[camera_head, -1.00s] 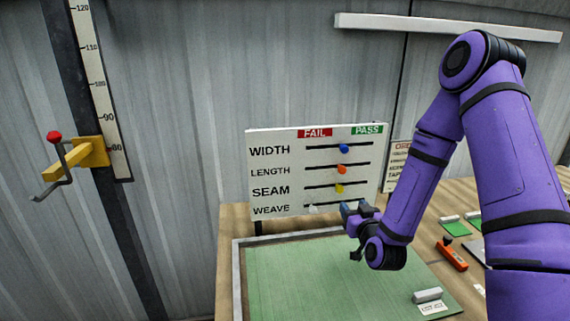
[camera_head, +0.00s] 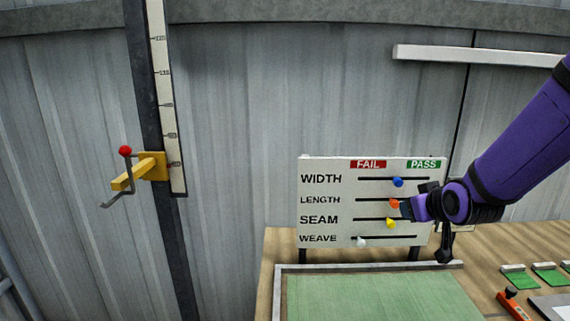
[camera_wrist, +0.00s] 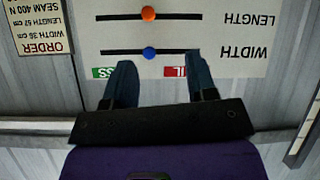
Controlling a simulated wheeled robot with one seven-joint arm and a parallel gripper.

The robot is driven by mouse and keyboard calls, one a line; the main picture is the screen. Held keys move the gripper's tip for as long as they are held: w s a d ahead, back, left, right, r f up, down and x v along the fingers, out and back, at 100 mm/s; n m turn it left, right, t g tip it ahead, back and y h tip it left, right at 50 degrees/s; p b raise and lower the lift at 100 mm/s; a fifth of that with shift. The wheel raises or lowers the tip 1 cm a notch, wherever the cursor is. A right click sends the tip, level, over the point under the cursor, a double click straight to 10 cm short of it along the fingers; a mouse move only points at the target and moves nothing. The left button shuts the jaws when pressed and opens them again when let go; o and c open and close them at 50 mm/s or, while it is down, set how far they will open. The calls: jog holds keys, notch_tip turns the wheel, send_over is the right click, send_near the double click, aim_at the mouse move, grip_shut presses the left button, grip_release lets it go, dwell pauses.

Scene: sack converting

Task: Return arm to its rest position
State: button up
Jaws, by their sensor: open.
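My gripper (camera_head: 407,208) is at the right part of the white check board (camera_head: 312,170), around the LENGTH and SEAM rows. In the wrist view its two fingers (camera_wrist: 161,78) are spread apart with nothing between them, over the board's top part, seen upside down. The blue WIDTH knob (camera_head: 398,182), orange LENGTH knob (camera_head: 394,203) and yellow SEAM knob (camera_head: 391,223) are near mid-track. The white WEAVE knob (camera_head: 361,242) is near the left end. Whether a finger touches the board cannot be told.
A green mat (camera_head: 370,298) in a grey frame lies on the wooden bench below the board. A red tool (camera_head: 513,305) and green pads (camera_head: 520,280) lie at right. A yellow bracket with a crank (camera_head: 135,178) sits on the scale post at left. An order sign (camera_wrist: 38,27) shows beside the board.

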jog(key=s+r+m+g, duration=0.1)
jog(key=s+r+g, duration=0.2)
jog(key=s, duration=1)
jog(key=s+r+m+g, duration=0.1)
jog(key=s+r+g, duration=0.2)
jog(key=s+r, duration=0.6)
jog(key=s, duration=0.5)
jog(key=shift+s, duration=0.2)
